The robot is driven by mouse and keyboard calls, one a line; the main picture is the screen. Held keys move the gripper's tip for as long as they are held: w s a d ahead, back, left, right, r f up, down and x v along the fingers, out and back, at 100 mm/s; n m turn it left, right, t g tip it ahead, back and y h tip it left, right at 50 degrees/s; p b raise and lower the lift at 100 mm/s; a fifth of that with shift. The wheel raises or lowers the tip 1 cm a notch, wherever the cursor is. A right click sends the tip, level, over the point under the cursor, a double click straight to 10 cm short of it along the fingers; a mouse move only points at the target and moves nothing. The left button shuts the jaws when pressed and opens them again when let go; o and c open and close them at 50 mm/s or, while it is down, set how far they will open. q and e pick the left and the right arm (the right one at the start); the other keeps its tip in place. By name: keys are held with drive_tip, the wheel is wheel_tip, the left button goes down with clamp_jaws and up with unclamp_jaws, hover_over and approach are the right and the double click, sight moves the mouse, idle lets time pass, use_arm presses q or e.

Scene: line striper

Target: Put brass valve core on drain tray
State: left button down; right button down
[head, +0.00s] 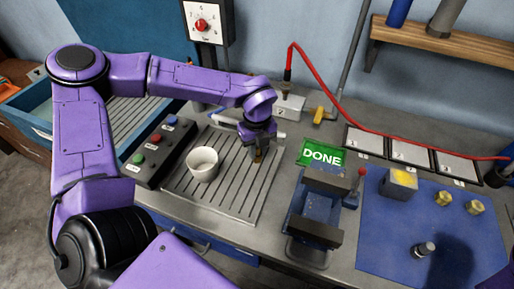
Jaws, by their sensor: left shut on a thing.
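My left gripper (259,151) points down over the upper right part of the drain tray (236,203), a grey ribbed tray. It is shut on a small brass piece, which looks like the brass valve core (259,157). The fingers hide much of the core. I cannot tell whether its lower end touches the tray. My right gripper is not in view.
A white cup (203,164) stands on the tray's left part. A button box (156,150) lies left of it. A dark vise (318,207) and a green DONE sign (321,154) are to the right. A blue mat (385,240) holds several metal parts.

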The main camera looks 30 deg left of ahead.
use_arm(q)
drive_tip(key=c, duration=1)
unclamp_jaws()
drive_tip(key=shift+f, duration=0.15)
drive_tip(key=shift+r, duration=0.4)
wheel_tip(320, 180, up, 12)
drive_tip(key=shift+f+b, duration=0.15)
drive_tip(key=shift+b, duration=0.55)
